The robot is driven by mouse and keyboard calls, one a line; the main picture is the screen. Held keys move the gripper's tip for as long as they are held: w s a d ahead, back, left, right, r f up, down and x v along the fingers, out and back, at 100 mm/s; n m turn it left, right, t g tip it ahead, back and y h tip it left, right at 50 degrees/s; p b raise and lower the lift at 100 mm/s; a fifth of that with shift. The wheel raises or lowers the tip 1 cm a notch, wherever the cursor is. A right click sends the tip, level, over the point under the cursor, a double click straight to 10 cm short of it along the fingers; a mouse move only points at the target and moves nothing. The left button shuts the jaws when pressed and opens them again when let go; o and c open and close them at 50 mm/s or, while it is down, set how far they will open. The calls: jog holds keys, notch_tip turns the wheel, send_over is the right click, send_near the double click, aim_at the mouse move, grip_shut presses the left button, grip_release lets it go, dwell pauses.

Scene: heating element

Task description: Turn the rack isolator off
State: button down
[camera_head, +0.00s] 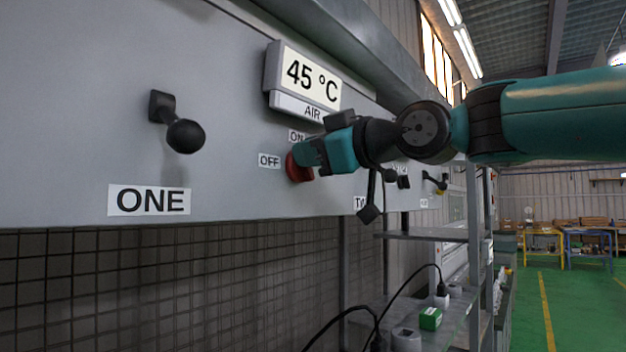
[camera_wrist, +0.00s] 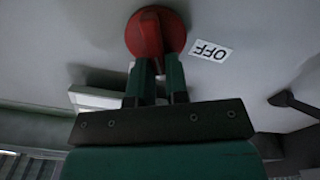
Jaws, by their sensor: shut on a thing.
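The rack isolator is a red rotary knob (camera_head: 297,168) on the grey panel, below the display reading 45 °C AIR. An OFF label (camera_head: 269,161) is to its left and a partly hidden ON label (camera_head: 297,136) is above it. My gripper (camera_head: 308,155) reaches in from the right and is shut on the knob, hiding part of it. In the wrist view the red knob (camera_wrist: 155,32) sits between the fingertips (camera_wrist: 156,66), with the OFF label (camera_wrist: 210,50) upside down beside it. The knob's exact angle is hard to tell.
A black ball-ended lever (camera_head: 184,136) above the label ONE juts from the panel at left. More levers (camera_head: 437,183) lie farther right. The display (camera_head: 305,84) is close above my gripper. Metal shelves (camera_head: 440,235) with cables and boxes stand below right.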

jog(key=n+b, duration=0.3)
jog(key=f+n+b, duration=0.1)
jog(key=n+b, duration=0.5)
jog(key=shift+s+a+f+n, duration=0.3)
jog(key=shift+s+f+n, duration=0.1)
jog(key=shift+f+n+b, duration=0.1)
jog(key=shift+n+b, duration=0.95)
jog(key=shift+n, duration=0.35)
jog(key=c, duration=1.1)
grip_release()
jog(key=shift+s, duration=0.1)
